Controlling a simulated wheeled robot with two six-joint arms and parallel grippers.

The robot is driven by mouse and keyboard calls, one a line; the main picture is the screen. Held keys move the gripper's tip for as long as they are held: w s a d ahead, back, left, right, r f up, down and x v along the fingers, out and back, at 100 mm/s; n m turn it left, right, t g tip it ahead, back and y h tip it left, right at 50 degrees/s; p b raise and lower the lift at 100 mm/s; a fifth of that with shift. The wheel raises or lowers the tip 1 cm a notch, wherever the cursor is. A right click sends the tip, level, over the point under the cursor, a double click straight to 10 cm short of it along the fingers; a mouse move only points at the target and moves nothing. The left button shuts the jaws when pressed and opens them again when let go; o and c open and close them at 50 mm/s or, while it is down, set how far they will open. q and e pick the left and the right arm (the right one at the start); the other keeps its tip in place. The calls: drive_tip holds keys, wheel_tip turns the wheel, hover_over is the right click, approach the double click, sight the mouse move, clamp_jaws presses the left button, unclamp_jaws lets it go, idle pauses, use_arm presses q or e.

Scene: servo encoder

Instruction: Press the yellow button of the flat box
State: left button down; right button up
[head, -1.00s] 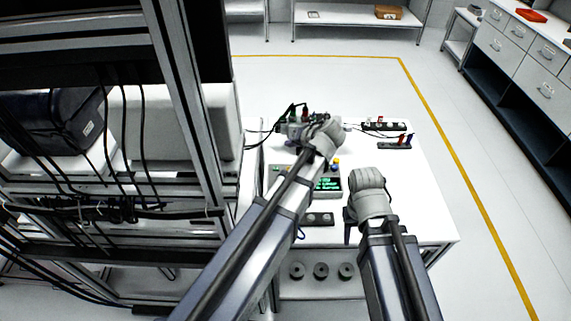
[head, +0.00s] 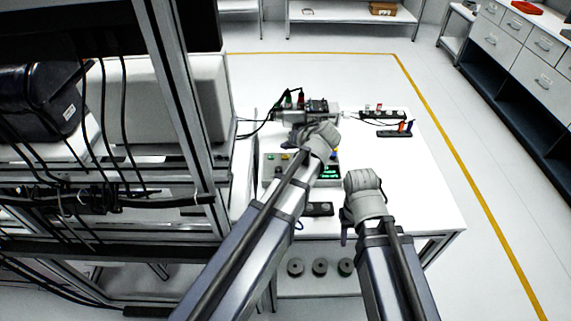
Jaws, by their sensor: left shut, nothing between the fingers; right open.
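The flat box (head: 268,172) lies on the white table, with a green-lit display (head: 331,172) and small coloured buttons along its far edge. A small yellow button (head: 285,157) shows left of my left arm. My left gripper (head: 304,138) is shut and empty, over the far side of the box. The gripper and forearm hide the middle of the box and perhaps other buttons. Whether the gripper touches the box cannot be told. My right gripper (head: 346,232) is open and empty, at the near side of the table, right of the box.
A device with cables and a grey cylinder (head: 318,108) stands behind the box. A dark strip (head: 319,209) lies in front. The table's right side is clear.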

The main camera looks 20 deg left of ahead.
use_arm(q)
drive_tip(key=shift+f+b, duration=0.45)
drive_tip(key=shift+f, duration=0.5)
use_arm(e)
drive_tip(key=shift+f, duration=0.9)
drive_tip(key=shift+f, duration=0.1)
use_arm(q)
drive_tip(key=shift+f+b, duration=0.4)
use_arm(e)
drive_tip(key=shift+f, duration=0.3)
use_arm(q)
drive_tip(key=shift+f+b, duration=0.4)
drive_tip(key=shift+b, duration=0.05)
use_arm(e)
drive_tip(key=shift+f, duration=0.4)
use_arm(q)
drive_tip(key=shift+r, duration=0.1)
use_arm(e)
drive_tip(key=shift+r, duration=0.1)
idle(0.3)
use_arm(q)
drive_tip(key=shift+r+p, duration=0.75)
drive_tip(key=shift+p, duration=0.1)
use_arm(e)
drive_tip(key=shift+r, duration=0.7)
use_arm(q)
wheel_tip(320, 180, up, 5)
drive_tip(key=p, duration=0.5)
use_arm(e)
wheel_tip(320, 180, up, 5)
